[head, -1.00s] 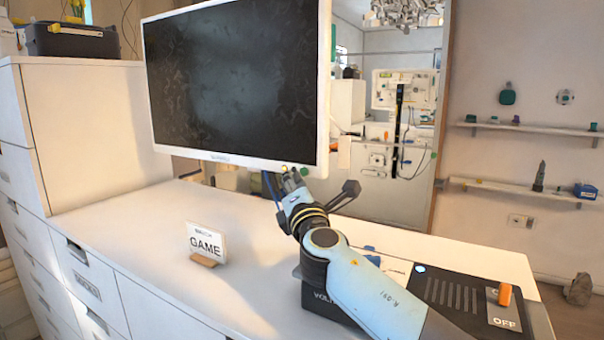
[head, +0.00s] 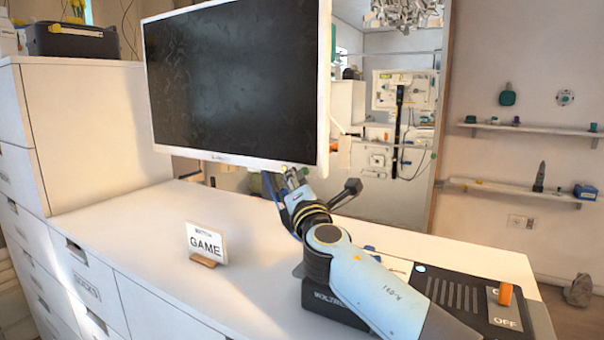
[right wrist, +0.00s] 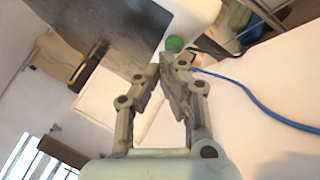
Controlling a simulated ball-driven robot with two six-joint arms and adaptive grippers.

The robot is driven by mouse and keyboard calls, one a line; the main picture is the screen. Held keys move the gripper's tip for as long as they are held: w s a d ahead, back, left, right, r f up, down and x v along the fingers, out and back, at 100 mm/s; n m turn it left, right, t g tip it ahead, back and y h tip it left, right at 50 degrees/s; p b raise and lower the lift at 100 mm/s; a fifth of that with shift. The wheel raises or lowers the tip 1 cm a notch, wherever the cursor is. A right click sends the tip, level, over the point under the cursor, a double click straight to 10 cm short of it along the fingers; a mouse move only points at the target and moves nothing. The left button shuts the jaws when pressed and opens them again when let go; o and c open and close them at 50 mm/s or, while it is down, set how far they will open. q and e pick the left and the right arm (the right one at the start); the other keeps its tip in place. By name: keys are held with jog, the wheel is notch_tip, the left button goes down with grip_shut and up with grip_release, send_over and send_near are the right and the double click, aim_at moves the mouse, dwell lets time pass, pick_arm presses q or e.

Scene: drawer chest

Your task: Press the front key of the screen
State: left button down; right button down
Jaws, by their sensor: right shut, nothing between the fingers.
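The screen (head: 235,85) is a dark panel in a white frame, standing over the white chest top. My right gripper (head: 290,177) is just under the screen's lower edge, towards its right corner. In the right wrist view its fingers (right wrist: 168,68) are closed together and empty. There the screen (right wrist: 100,35) shows at upper left, and a round green key (right wrist: 175,43) shows on its white edge, just beyond the fingertips. I cannot tell whether the fingertips touch it. In the head view the key is not clearly visible. My left gripper is not in view.
A GAME sign (head: 206,243) stands on the chest top (head: 150,220). A black box with an orange switch (head: 505,294) marked OFF is at the right. A blue cable (right wrist: 265,108) runs below the screen. The chest top's left part is clear.

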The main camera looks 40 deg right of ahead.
jog(key=shift+w+d, duration=0.1)
jog(key=shift+d, duration=0.25)
jog(key=shift+a, duration=0.15)
dwell(0.3)
jog(key=shift+s+a, duration=0.3)
jog(key=shift+a, duration=0.3)
jog(key=s+a, duration=0.2)
jog(key=a, duration=0.3)
jog(key=shift+s+a+b, duration=0.15)
jog(key=shift+a+b, duration=0.15)
dwell(0.4)
